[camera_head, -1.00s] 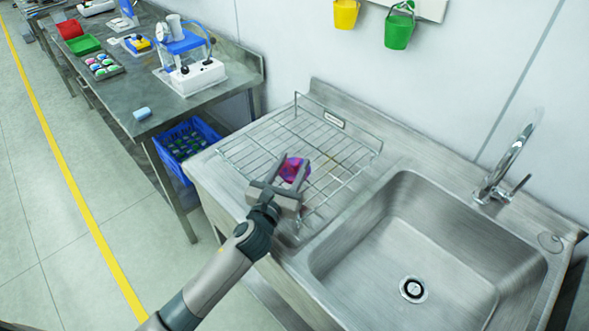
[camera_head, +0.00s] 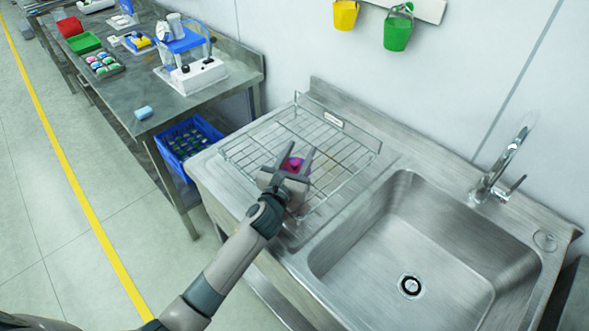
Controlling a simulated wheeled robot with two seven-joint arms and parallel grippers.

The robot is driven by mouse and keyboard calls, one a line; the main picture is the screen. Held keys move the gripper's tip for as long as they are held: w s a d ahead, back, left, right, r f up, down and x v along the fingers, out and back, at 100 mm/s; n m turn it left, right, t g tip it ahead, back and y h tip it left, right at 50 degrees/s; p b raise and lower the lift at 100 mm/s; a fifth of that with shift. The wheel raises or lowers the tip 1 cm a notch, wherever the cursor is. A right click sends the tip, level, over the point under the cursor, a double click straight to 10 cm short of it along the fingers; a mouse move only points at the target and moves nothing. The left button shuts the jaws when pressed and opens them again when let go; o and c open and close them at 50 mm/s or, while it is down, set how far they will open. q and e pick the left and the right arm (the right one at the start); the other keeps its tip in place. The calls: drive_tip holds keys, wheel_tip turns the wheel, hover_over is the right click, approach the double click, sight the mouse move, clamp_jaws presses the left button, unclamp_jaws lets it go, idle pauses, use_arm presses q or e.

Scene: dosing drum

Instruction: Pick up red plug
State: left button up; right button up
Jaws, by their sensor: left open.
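The red plug (camera_head: 291,163) shows as a small pink-red and purple piece on the wire rack (camera_head: 346,165) beside the sink. My left gripper (camera_head: 293,157) is open, and its two fingers reach over the rack on either side of the plug. The gripper body hides the plug's near part. I cannot tell whether the fingers touch it. My right gripper is not in view.
The steel sink basin (camera_head: 440,240) and its tap (camera_head: 497,180) lie to the right. A blue crate (camera_head: 187,142) stands under the steel workbench (camera_head: 165,104) at left. Green (camera_head: 398,32) and yellow (camera_head: 346,14) buckets hang on the wall.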

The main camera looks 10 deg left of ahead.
sight(299, 159)
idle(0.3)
use_arm(q)
drive_tip(key=c, duration=1)
clamp_jaws()
drive_tip(key=shift+r, duration=0.2)
drive_tip(key=shift+r, duration=0.6)
wheel_tip(299, 159, up, 2)
drive_tip(key=shift+r, duration=0.25)
drive_tip(key=s+d+r+b, duration=0.3)
drive_tip(key=d+r, duration=0.4)
drive_tip(key=d, duration=0.4)
drive_tip(key=shift+s, duration=0.6)
